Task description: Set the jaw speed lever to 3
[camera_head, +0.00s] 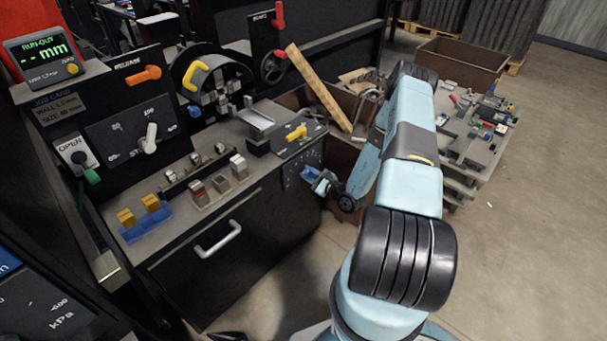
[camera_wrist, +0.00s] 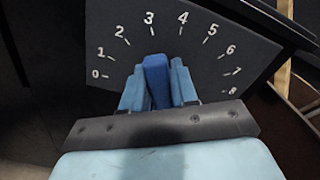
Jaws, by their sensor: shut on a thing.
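The jaw speed scale is a dark plate (camera_wrist: 120,20) with white numbers 0 to 8 in an arc. It also shows in the head view, on the bench's right end (camera_head: 292,177). The blue jaw speed lever (camera_wrist: 156,72) stands between my gripper's fingers (camera_wrist: 157,85), which are shut on it. The lever's visible top lies just below the 3 mark, perhaps slightly to its right. The lever's base is hidden by my gripper. In the head view my gripper (camera_head: 320,182) is at the plate's right part.
A yellow lever (camera_head: 296,132) sits on the bench top just above the scale. A wooden plank (camera_head: 318,88) leans behind it. A cluttered table (camera_head: 470,165) stands to the right of my arm. Open floor (camera_head: 540,220) lies at the right.

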